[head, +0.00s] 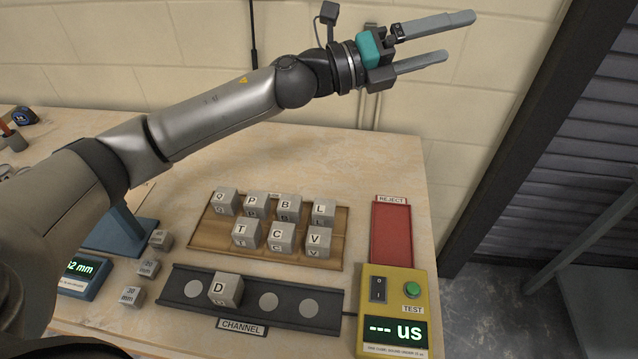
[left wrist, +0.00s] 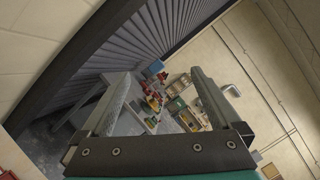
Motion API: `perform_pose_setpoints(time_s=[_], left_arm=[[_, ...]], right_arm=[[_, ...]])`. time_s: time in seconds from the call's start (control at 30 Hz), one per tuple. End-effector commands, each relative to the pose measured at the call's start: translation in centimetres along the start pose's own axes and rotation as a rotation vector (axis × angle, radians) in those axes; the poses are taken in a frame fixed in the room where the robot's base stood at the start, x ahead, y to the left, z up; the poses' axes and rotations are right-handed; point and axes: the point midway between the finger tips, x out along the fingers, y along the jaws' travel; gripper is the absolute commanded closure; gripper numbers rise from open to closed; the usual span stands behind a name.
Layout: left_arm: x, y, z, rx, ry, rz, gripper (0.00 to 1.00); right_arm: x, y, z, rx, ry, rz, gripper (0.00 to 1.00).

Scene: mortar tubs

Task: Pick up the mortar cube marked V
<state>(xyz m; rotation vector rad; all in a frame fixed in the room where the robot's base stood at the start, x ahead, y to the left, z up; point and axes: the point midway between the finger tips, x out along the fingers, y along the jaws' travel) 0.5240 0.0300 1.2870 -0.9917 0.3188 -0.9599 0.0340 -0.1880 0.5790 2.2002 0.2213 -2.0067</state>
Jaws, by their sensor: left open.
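The mortar cube marked V (head: 318,242) sits at the right end of the front row on a wooden tray (head: 222,242). Next to it on the left are the cubes C (head: 281,237) and T (head: 246,233). Behind them stand the cubes Q (head: 226,201), P (head: 256,205), B (head: 288,208) and L (head: 323,212). My left gripper (head: 440,42) is open and empty, high above and beyond the tray, pointing right. Its two fingers also show in the left wrist view (left wrist: 160,95), with no cube between them. My right gripper is not in view.
A dark channel strip (head: 325,311) in front of the tray holds the cube D (head: 226,289). A yellow tester (head: 365,330) and a red reject pad (head: 391,232) stand to the right. Small millimetre-marked blocks (head: 132,296) and a blue gauge (head: 82,275) are at left.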

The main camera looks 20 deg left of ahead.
Motion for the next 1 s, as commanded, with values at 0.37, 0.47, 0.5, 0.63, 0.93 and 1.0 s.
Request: perform_pose_setpoints(time_s=[0.37,0.47,0.5,0.63,0.93,1.0], left_arm=[[-3.6,3.5,-13.4,-0.046,0.680,0.230,0.03],[-6.2,6.3,-15.4,-0.066,0.814,0.417,0.03],[-7.4,7.5,-15.9,-0.074,0.856,0.504,0.03],[-11.7,11.3,-16.2,-0.102,0.939,0.828,0.03],[-19.9,15.6,-13.1,-0.143,0.856,1.451,0.03],[-20.7,15.9,-12.6,-0.147,0.831,1.515,0.03]], right_arm=[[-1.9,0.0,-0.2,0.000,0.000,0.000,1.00],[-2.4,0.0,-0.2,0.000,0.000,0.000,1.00],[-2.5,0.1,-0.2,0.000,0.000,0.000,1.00],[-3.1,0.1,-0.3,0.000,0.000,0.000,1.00],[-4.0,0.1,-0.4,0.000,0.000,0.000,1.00],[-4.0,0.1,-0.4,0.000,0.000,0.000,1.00]])
